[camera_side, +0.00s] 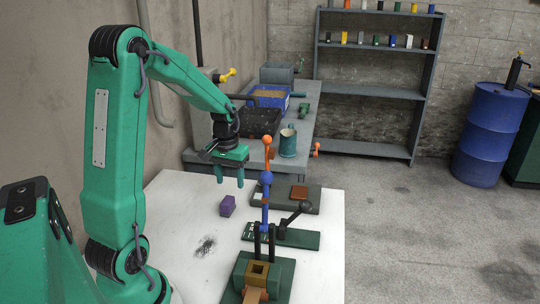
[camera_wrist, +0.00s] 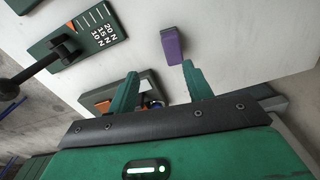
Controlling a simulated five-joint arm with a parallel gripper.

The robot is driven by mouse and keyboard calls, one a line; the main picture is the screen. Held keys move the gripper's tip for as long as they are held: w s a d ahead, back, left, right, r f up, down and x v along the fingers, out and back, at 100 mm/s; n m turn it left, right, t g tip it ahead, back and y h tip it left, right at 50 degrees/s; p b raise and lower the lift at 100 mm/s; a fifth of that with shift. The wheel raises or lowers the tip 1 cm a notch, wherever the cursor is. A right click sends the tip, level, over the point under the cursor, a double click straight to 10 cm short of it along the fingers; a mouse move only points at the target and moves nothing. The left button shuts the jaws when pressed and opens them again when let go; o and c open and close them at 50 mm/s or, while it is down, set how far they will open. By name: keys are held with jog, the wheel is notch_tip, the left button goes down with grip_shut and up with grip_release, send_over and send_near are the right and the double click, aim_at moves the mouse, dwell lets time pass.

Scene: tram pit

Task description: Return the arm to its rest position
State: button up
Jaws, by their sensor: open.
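My green arm reaches over a white table (camera_side: 180,215) in the side view. My gripper (camera_side: 230,182) points down above the table with its two green fingers apart and nothing between them. In the wrist view the gripper (camera_wrist: 160,90) also shows its two fingers spread. A purple block (camera_side: 227,205) lies on the table below the gripper and a little nearer the camera. In the wrist view the purple block (camera_wrist: 172,45) is beyond the fingertips, apart from them.
A green-based device with a blue and orange lever (camera_side: 266,180) stands right of the block. A dark plate with a scale (camera_wrist: 78,35) shows in the wrist view. A green fixture (camera_side: 268,270) is in front. Behind are a grey bench, shelves (camera_side: 375,85) and a blue barrel (camera_side: 488,145).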

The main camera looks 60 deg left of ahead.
jog(key=s+d+r+m+t, duration=0.2)
jog(key=d+r+m, duration=0.1)
jog(key=d+r, duration=0.75)
jog(key=s+d+r+m+t, duration=0.3)
jog(key=s+d, duration=0.5)
jog(key=d, duration=0.3)
jog(key=shift+s+m, duration=0.15)
jog(key=shift+m, duration=0.55)
